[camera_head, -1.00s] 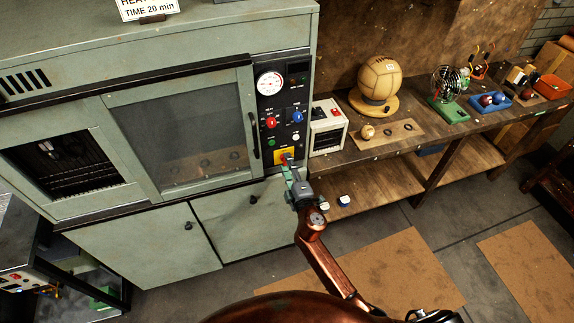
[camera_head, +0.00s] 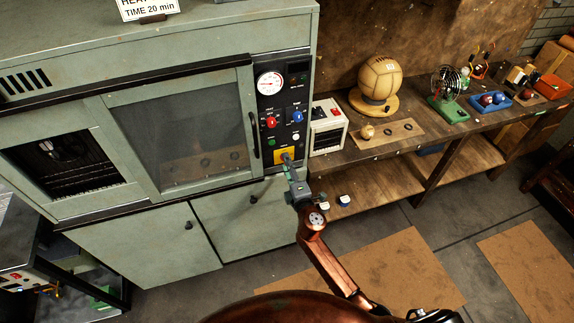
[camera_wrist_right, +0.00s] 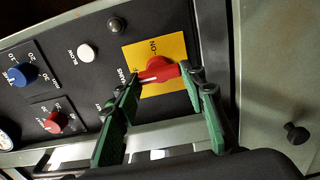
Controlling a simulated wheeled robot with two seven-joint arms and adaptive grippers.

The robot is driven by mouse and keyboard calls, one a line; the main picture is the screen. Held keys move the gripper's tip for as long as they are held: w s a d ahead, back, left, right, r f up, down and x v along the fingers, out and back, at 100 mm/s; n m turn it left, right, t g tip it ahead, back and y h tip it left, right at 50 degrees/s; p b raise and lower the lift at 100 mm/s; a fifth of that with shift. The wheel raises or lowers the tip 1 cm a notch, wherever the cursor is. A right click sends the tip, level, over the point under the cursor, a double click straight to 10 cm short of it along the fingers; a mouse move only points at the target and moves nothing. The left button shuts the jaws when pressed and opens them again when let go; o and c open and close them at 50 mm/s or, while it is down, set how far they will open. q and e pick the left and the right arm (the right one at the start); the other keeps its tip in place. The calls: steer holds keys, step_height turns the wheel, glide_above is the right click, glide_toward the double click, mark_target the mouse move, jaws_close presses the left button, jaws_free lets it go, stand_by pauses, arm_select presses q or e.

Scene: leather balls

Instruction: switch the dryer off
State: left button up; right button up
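The dryer (camera_head: 165,218) is the large grey-green cabinet on the left, with a black control panel (camera_head: 271,102) on its right side. A red rotary switch (camera_wrist_right: 166,71) sits on a yellow plate (camera_wrist_right: 143,54) low on that panel. In the head view the plate (camera_head: 280,156) shows, but my gripper hides the switch. My right gripper (camera_head: 287,163) is at the switch. In the right wrist view its green fingers (camera_wrist_right: 162,75) stand apart, one tip at each end of the red handle. Whether both tips touch it is unclear. My left gripper is not in view.
Above the switch are a red knob (camera_head: 271,122), a blue knob (camera_head: 297,117) and a gauge (camera_head: 270,83). A small white device (camera_head: 327,128) and a leather ball (camera_head: 379,79) stand on the workbench (camera_head: 425,135) to the right.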

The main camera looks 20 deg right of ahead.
steer(key=o, duration=0.4)
steer(key=shift+o, duration=0.2)
steer(key=s, duration=1.2)
steer(key=shift+d, duration=0.2)
steer(key=shift+f, duration=0.1)
